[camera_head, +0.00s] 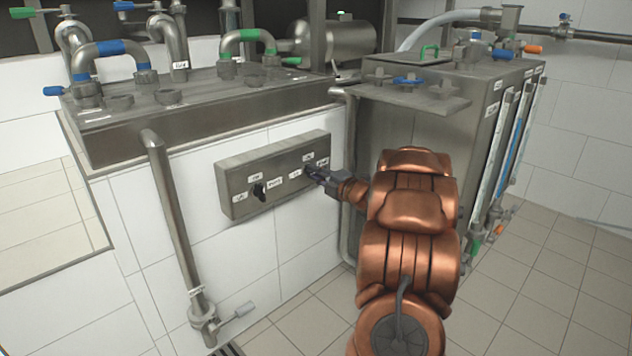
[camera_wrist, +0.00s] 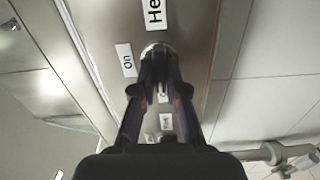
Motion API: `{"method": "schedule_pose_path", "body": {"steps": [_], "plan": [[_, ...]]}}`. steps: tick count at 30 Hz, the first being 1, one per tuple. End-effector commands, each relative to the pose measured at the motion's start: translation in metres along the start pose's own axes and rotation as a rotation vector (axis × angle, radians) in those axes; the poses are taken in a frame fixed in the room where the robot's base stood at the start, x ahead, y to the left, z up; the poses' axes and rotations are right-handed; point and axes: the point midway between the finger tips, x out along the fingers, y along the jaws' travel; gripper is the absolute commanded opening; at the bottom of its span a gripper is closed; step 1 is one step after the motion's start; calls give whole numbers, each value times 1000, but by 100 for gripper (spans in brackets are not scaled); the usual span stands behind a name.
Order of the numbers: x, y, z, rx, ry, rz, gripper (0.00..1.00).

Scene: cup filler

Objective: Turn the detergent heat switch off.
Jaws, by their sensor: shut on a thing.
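A grey metal switch panel (camera_head: 235,180) is fixed to the white tiled wall, with small white labels on its front. A black knob (camera_head: 258,191) on its left half stands free. My gripper (camera_head: 311,171) is at the right half of the panel, shut on a second switch there. In the wrist view my gripper's fingertips (camera_wrist: 159,58) meet at this switch's round metal base (camera_wrist: 157,47); the fingers hide the knob, so its turn cannot be told. An "On" label (camera_wrist: 126,60) is left of the base, and a label starting "He" (camera_wrist: 153,13) is above it.
A large metal tank (camera_head: 495,140) with valves stands right of the panel, close to my arm. A metal pipe (camera_head: 172,205) with a lever valve runs down the wall at left. A metal counter (camera_head: 200,120) with pipes juts out above the panel. The tiled floor (camera_head: 535,295) is clear at right.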

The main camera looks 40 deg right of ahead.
Motion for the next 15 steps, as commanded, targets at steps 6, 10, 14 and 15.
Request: {"method": "schedule_pose_path", "body": {"steps": [6,10,14,15], "plan": [[0,-4,-2,-53,5,-5,0],[1,-3,-2,-63,6,-5,0],[1,-3,-2,-66,6,-5,0],[1,-3,-2,-66,6,-5,0]]}}
